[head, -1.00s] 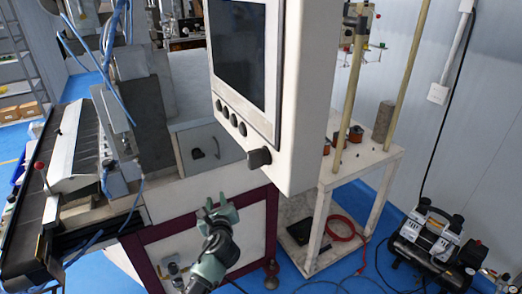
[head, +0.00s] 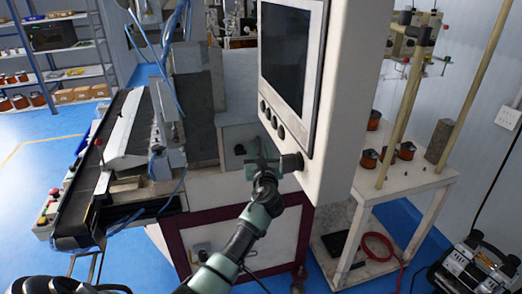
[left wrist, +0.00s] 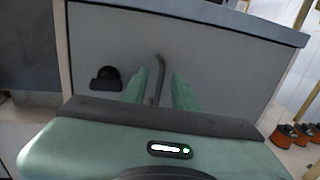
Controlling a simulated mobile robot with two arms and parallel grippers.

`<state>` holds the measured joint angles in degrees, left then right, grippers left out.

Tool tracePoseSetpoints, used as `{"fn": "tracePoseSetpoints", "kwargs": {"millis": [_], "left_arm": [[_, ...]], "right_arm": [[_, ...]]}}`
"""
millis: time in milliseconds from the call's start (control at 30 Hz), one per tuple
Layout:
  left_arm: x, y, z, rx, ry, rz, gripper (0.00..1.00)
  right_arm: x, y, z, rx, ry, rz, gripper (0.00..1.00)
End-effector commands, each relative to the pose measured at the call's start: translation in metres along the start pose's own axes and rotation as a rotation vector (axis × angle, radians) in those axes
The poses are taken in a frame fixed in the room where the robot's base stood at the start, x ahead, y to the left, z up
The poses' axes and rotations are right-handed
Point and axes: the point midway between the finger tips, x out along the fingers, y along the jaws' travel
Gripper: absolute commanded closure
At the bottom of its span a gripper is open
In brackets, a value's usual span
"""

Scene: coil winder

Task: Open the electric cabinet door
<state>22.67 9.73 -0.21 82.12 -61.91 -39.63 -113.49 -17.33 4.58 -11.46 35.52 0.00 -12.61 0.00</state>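The electric cabinet is a grey box on the machine, and its front door (head: 231,139) appears shut. A black knob (head: 239,149) sits on the door, left of my left gripper (head: 263,163). In the left wrist view the grey door (left wrist: 222,75) fills the middle, with the black knob (left wrist: 107,79) at left. A thin, bent dark handle (left wrist: 157,78) shows between the two green fingers of my left gripper (left wrist: 160,88). The fingers are open, with gaps on both sides of the handle. In the head view the gripper hides the handle.
A white control panel with a dark screen (head: 290,60) hangs close to the right of my left gripper. A white side table (head: 420,184) with copper spools stands further right. A black conveyor (head: 88,183) lies at left. Blue floor (head: 45,130) is free at far left.

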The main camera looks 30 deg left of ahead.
Motion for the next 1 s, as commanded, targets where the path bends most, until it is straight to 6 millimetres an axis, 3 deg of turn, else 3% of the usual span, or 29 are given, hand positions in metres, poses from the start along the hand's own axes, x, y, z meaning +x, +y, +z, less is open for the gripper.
{"fn": "tracePoseSetpoints", "kwargs": {"millis": [167,300,1000], "left_arm": [[0.0002,0.0,-0.0001,0.0,0.0,0.0,0.72],[0.0001,-0.0001,-0.0002,0.0,0.0,-0.001,1.0],[-0.0002,-0.0003,-0.0004,0.0,0.0,-0.001,1.0]], "right_arm": [[0.0001,0.0029,-0.0002,0.002,0.0,0.004,0.67],[0.0001,0.003,-0.0012,0.002,0.001,0.004,0.67],[0.0002,0.0013,-0.0023,-0.001,0.003,0.001,0.67]]}}
